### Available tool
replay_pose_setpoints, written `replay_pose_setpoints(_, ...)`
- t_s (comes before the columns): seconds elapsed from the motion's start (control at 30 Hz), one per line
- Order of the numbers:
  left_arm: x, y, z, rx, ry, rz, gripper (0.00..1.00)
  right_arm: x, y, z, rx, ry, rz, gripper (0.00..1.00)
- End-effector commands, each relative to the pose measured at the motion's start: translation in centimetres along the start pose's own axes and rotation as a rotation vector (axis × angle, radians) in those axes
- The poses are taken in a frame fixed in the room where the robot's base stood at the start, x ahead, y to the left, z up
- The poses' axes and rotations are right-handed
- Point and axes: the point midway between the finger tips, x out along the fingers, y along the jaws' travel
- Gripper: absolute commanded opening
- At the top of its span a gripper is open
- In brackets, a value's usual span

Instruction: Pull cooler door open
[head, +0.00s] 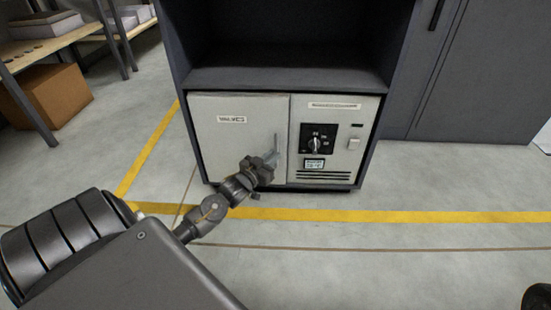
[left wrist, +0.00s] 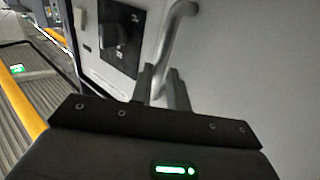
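The cooler door (head: 225,145) is a pale panel with a "VALVES" label, at the left of the lower cabinet front. It looks closed, level with the control panel beside it. Its metal handle (left wrist: 178,22) is a bent bar on the door's right side. My left gripper (head: 270,162) is at the handle, and in the left wrist view its fingers (left wrist: 163,88) stand on both sides of the bar, closed on it. The gripper hides part of the handle in the head view.
A control panel (head: 310,168) with a black dial, small display and vents sits right of the door. The dark cabinet (head: 290,78) has an open bay above. A shelf with a cardboard box (head: 48,95) stands at left. The floor in front, with yellow lines, is clear.

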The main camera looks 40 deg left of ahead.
Motion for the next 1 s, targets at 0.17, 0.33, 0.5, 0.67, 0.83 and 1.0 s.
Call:
replay_pose_setpoints(0.17,2.0,0.0,0.2,0.000,0.001,0.000,0.17,0.2,0.0,-0.2,0.000,0.019,0.009,0.36)
replay_pose_setpoints(0.33,2.6,0.0,0.1,0.001,-0.001,0.000,0.17,0.5,0.0,-0.2,0.001,0.024,0.013,0.36)
replay_pose_setpoints(0.5,2.6,0.0,0.0,0.000,-0.001,0.000,0.17,0.6,0.0,-0.1,0.001,0.024,0.013,0.36)
replay_pose_setpoints(0.67,2.6,0.0,0.0,0.000,-0.001,-0.001,0.03,0.6,0.0,-0.1,0.001,0.025,0.013,0.36)
replay_pose_setpoints(0.83,2.6,0.0,0.0,0.000,-0.001,-0.001,0.00,0.6,0.0,-0.2,0.001,0.025,0.013,0.36)
replay_pose_setpoints(1.0,2.6,0.0,0.0,0.001,-0.001,0.002,0.00,0.6,0.0,-0.2,0.001,0.025,0.013,0.36)
